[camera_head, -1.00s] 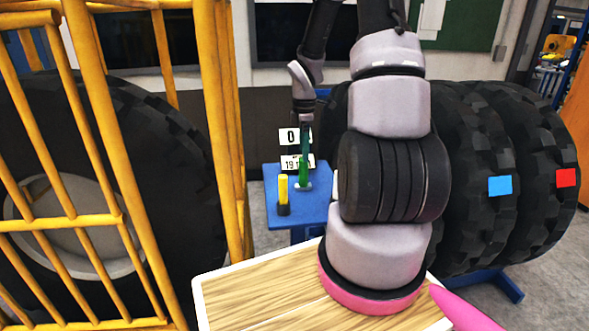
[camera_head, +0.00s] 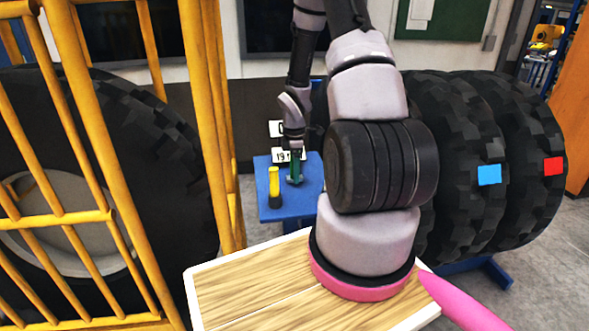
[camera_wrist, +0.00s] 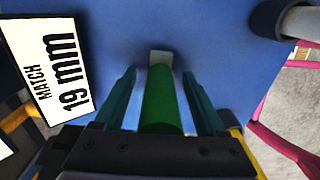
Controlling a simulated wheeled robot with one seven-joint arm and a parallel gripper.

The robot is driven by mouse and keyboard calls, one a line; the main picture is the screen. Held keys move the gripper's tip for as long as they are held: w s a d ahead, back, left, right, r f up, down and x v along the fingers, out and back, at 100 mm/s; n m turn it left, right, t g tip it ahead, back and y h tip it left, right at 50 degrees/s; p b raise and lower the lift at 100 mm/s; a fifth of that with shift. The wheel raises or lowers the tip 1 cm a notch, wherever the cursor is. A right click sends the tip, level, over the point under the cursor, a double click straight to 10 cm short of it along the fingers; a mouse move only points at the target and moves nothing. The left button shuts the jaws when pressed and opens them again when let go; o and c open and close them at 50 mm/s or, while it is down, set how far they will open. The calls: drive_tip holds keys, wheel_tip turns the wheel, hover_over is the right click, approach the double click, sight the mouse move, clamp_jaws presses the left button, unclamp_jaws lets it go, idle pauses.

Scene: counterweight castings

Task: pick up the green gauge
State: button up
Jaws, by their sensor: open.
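The green gauge (camera_wrist: 160,108) is an upright green cylinder on the blue table (camera_wrist: 215,42), with a pale piece at its far end in the wrist view. My gripper (camera_wrist: 160,75) is open, with one teal finger on each side of the gauge and a visible gap to each. In the head view my gripper (camera_head: 296,168) points down over the blue table (camera_head: 268,207). There its fingers and the gauge blend together, so I cannot separate them.
A yellow gauge with a dark base (camera_head: 274,185) stands close left of my gripper. A "MATCH 19 mm" sign (camera_wrist: 60,75) is beside the green gauge. A yellow cage (camera_head: 205,110) stands left, and large tyres (camera_head: 470,160) stand right.

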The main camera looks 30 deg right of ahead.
clamp_jaws()
